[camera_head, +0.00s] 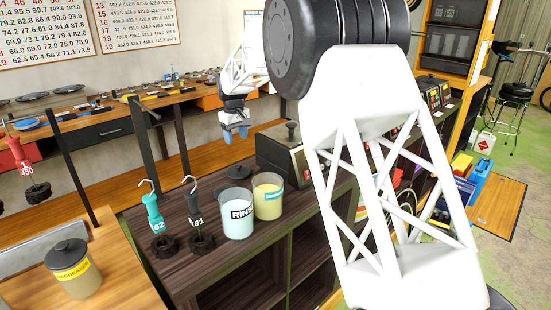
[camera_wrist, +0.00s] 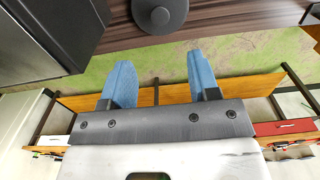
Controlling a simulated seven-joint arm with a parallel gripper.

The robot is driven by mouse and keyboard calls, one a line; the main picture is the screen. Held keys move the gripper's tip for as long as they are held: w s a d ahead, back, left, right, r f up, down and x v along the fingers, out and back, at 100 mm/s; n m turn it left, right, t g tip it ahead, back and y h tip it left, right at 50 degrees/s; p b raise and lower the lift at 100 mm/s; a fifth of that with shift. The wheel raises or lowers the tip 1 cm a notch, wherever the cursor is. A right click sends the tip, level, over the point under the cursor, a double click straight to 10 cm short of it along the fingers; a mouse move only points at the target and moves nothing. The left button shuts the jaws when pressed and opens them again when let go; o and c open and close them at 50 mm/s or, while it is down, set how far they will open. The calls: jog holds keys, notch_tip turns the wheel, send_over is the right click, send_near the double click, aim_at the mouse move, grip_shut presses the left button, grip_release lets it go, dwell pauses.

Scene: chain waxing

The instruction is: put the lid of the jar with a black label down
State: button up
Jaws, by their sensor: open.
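The jar with the black label (camera_head: 238,213), lettered RINSE, stands uncovered on the dark wood bench and holds pale blue liquid. A dark round lid (camera_head: 239,172) with a knob lies flat on the bench behind it, near the far edge. The lid also shows at the top of the wrist view (camera_wrist: 158,15). My gripper (camera_head: 236,134) is above and beyond the lid, apart from it. In the wrist view its blue fingers (camera_wrist: 159,88) are spread with nothing between them.
An uncovered yellow jar (camera_head: 268,197) stands right of the RINSE jar. A dark box with a knobbed top (camera_head: 290,150) is close to the lid's right. A lidded degreaser jar (camera_head: 72,268) stands on the left wooden table.

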jog(key=s+d+r+m, duration=0.1)
jog(key=s+d+r, duration=0.3)
jog(key=s+d, duration=0.4)
jog(key=s+d+r+m+t, duration=0.1)
jog(key=s+d+r+m, duration=0.1)
jog(key=s+d+r, duration=0.4)
jog(key=s+d+r+m, duration=0.1)
jog(key=s+d+r, duration=0.1)
jog(key=s+d, duration=0.75)
jog(key=s+d+f+m, duration=0.1)
jog(key=s+d, duration=0.3)
jog(key=s, duration=0.7)
jog(key=s+d+f+m+t, duration=0.1)
jog(key=s+d+f, duration=0.3)
jog(key=s, duration=0.8)
jog(key=s+d+f+m, duration=0.3)
jog(key=s+d, duration=0.2)
jog(key=s, duration=0.7)
jog(key=shift+d+f+t, duration=0.15)
jog(key=shift+f+t, duration=0.05)
jog(key=shift+t, duration=0.1)
